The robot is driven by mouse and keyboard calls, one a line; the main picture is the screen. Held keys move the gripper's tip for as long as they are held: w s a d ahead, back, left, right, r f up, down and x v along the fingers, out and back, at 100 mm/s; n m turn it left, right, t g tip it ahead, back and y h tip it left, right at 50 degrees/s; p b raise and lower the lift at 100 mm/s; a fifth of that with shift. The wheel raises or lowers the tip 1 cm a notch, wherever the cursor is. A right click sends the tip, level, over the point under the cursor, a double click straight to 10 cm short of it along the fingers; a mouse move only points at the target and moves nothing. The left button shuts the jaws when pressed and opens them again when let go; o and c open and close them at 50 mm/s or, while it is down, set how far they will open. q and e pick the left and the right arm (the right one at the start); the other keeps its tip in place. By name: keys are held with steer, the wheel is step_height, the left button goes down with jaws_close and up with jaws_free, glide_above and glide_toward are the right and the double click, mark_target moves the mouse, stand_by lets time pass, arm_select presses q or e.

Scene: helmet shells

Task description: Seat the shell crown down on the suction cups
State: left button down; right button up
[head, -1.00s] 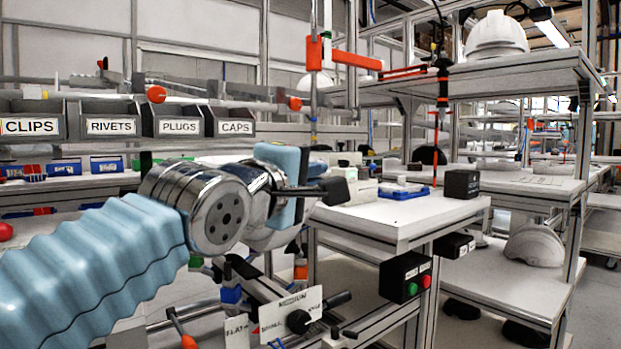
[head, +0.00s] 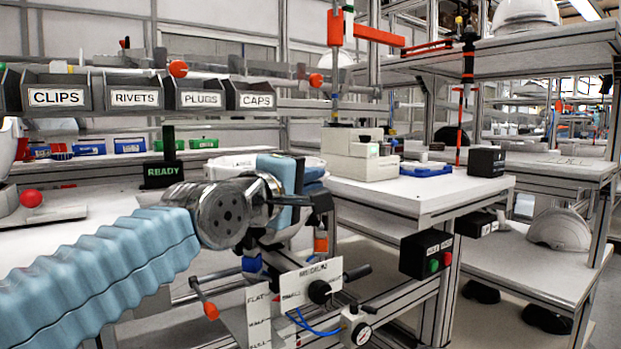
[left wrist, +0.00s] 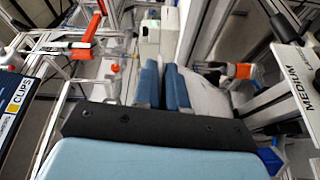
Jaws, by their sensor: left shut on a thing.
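My left gripper (head: 305,193) comes in from the left, over the fixture beside the central table. It is shut on the edge of a white helmet shell (head: 218,168), which shows partly behind my wrist with its open side seeming to face up. In the left wrist view the pale shell (left wrist: 205,97) lies against the blue finger pads (left wrist: 163,85). The fixture carries a MEDIUM plate (head: 308,283) and a pressure gauge (head: 361,333). The suction cups are hidden behind my gripper and the shell, so I cannot tell whether the shell touches them. My right gripper is out of view.
A READY sign (head: 163,174) stands behind my arm, under labelled bins (head: 133,92). Other shells (head: 560,230) sit on the right rack.

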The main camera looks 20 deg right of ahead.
arm_select(q)
steer(key=shift+f, duration=0.1)
steer(key=c, duration=1.1)
jaws_free()
steer(key=shift+f, duration=0.1)
steer(key=b+v, duration=0.2)
steer(key=v, duration=1.2)
